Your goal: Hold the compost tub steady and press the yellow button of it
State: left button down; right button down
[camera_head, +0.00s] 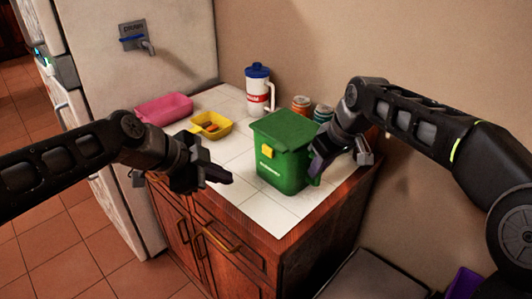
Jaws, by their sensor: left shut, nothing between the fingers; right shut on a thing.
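The green compost tub (284,168) stands upright with its lid closed on the white tiled counter. Its yellow button (267,150) is on the front, just under the lid edge. My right gripper (318,165) is at the tub's right side, shut on the tub; exactly where its fingers grip is hard to see. My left gripper (226,177) is shut and empty, to the left of the tub and in front of it. Its tip is apart from the button, lower and to the left.
A yellow scoop-like tray (220,130), a pink tub (163,108) and a white jug with a blue lid (257,92) stand behind on the counter. Two small cans (301,104) are behind the compost tub. A fridge (165,60) is at the left. The counter's front edge is near both grippers.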

dwell(0.4)
pick_arm(q)
jog(key=w+d, duration=0.6)
jog(key=shift+d, duration=0.3)
dwell(2.1)
jog(key=shift+w+d, duration=0.25)
jog(key=shift+d, duration=0.05)
jog(key=shift+w+d, duration=0.45)
jog(key=shift+d, duration=0.15)
dwell(1.5)
jog(key=shift+a, duration=0.1)
jog(key=shift+s+a, duration=0.75)
jog(key=shift+a, duration=0.05)
jog(key=shift+s+a, duration=1.7)
jog(key=shift+a, duration=0.15)
